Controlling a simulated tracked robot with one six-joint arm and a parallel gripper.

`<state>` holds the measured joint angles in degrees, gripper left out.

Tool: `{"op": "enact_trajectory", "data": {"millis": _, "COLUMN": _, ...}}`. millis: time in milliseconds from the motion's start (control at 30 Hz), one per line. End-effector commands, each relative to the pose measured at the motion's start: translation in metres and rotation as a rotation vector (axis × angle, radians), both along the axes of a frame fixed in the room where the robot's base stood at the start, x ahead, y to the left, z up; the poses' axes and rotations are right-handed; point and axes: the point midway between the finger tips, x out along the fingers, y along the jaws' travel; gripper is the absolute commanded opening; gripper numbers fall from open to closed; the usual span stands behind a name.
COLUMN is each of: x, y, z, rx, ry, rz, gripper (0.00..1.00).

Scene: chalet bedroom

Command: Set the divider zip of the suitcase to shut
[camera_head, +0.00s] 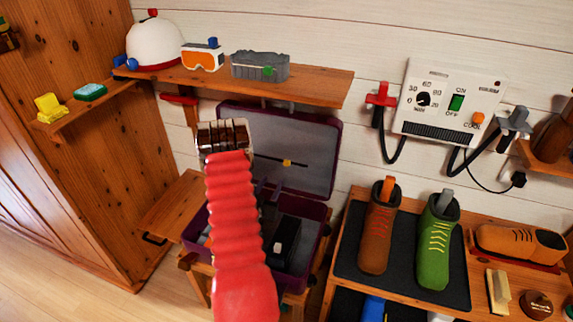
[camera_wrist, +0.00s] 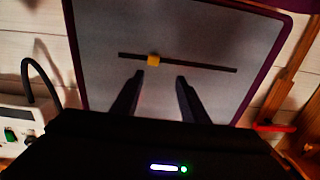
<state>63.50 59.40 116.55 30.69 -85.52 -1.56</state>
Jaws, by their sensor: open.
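The purple suitcase (camera_head: 334,170) stands open on a wooden stand, its lid raised against the wall with a grey divider panel (camera_head: 310,135) inside. A dark zip track runs across the panel, with a yellow zip slider (camera_head: 287,162) on it. In the wrist view the slider (camera_wrist: 153,60) sits left of the middle of the track (camera_wrist: 200,66). My gripper (camera_wrist: 159,77) is open and empty in front of the panel, its two dark fingers pointing at the track. The slider appears between and beyond the fingertips, not held. In the head view my red arm covers the panel's left part.
A wooden shelf (camera_head: 320,86) with a white helmet (camera_head: 154,45), goggles (camera_head: 203,57) and a grey box (camera_head: 260,66) hangs above the lid. A boot bench (camera_head: 343,240) stands right of the suitcase, below a wall-mounted dryer (camera_head: 450,100). A black item (camera_head: 285,243) lies in the suitcase.

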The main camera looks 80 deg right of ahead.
Motion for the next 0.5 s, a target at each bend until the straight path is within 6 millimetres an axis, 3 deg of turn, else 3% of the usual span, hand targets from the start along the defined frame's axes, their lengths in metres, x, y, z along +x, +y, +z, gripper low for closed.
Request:
{"op": "enact_trajectory", "data": {"millis": 133, "x": -0.0132, "y": 0.0005, "z": -0.0060, "rx": -0.017, "ry": 0.011, "rz": -0.024, "gripper": 0.41}}
{"op": "enact_trajectory", "data": {"millis": 500, "x": -0.0130, "y": -0.0010, "z": -0.0054, "rx": -0.017, "ry": 0.011, "rz": -0.024, "gripper": 0.41}}
